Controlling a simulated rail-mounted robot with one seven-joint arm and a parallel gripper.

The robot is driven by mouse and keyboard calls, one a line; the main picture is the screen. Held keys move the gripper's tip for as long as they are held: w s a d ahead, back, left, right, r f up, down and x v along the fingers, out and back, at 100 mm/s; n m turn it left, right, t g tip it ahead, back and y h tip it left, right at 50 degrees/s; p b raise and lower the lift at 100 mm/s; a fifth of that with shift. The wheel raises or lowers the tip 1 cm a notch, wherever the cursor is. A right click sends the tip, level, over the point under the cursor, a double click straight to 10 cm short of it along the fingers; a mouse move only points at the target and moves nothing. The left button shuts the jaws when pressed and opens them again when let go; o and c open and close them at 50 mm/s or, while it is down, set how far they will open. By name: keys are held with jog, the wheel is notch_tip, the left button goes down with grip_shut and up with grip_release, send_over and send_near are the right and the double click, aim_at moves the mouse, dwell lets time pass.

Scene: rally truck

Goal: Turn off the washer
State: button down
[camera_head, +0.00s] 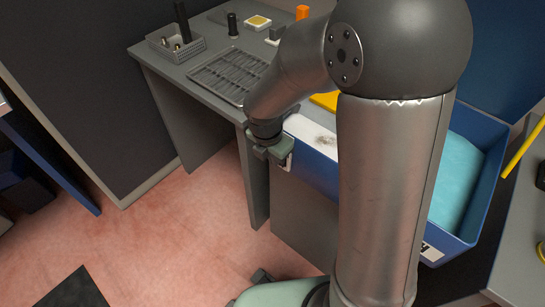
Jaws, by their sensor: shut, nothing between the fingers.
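The washer is a blue tub (318,172) with light-blue liquid (456,180) inside, at the right of the head view. My arm crosses in front of it and hides its middle. A white, smudged surface (312,133) shows at its left end. No switch can be made out clearly.
A grey workbench (190,75) stands behind, with a slotted tray (228,75), a mesh basket (176,45) and small items. Another grey surface (520,235) lies at the right, with a yellow bar (524,147) above it. The reddish floor (170,220) at left front is mostly clear.

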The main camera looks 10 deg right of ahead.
jog(key=shift+r+p, duration=0.35)
jog(key=shift+r, duration=0.2)
jog(key=shift+s+a+f, duration=0.1)
jog(key=shift+a, duration=0.05)
jog(key=s+a+r, duration=0.5)
jog(key=r, duration=0.3)
jog(key=shift+a+r, duration=0.3)
jog(key=shift+r, duration=0.05)
jog(key=shift+s, duration=0.1)
jog(key=s+d+r+m+p, duration=0.1)
jog(key=s+d+m, duration=0.5)
jog(key=m, duration=0.7)
jog(key=s+d+r+m+g+y+p, duration=0.1)
jog(key=s+d+m, duration=0.4)
jog(key=m, duration=0.8)
jog(key=shift+s+d+r+y+p, duration=0.3)
jog(key=shift+s+d+r+p, duration=0.1)
jog(key=shift+d+r, duration=0.6)
